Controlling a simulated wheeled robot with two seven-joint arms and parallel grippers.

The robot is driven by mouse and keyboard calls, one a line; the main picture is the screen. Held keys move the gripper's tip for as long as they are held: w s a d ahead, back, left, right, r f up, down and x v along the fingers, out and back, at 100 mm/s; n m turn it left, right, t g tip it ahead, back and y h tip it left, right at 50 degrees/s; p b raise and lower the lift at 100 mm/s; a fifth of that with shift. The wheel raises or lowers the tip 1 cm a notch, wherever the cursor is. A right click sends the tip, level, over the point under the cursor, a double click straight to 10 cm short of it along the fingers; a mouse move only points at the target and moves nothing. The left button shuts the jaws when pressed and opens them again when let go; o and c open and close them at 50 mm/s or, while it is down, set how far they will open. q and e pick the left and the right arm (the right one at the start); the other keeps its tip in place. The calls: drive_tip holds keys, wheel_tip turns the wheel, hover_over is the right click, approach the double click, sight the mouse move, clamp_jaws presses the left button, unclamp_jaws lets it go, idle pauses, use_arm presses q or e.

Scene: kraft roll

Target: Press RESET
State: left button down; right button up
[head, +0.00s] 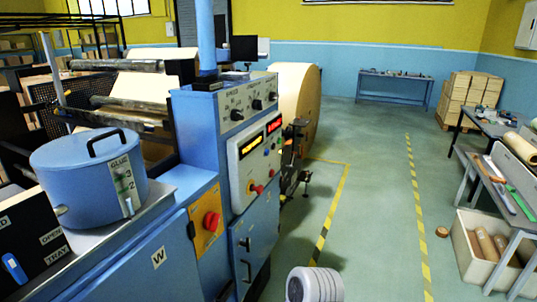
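The blue machine's control cabinet (235,120) stands left of centre, with its panel facing right. A red button with yellow (255,189) sits at the panel's lower part. Dark knobs (257,104) are on the grey panel above. A larger red mushroom button (212,222) is on a yellow plate to the left. The button lettering is too small to read, so I cannot tell which is RESET.
A blue glue pot (90,170) stands on the machine ledge at left. A large kraft roll (299,105) is behind the cabinet. Benches (490,165) and a bin of rolls (480,255) line the right. The green floor (375,200) between is mostly clear.

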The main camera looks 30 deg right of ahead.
clamp_jaws()
idle(1.4)
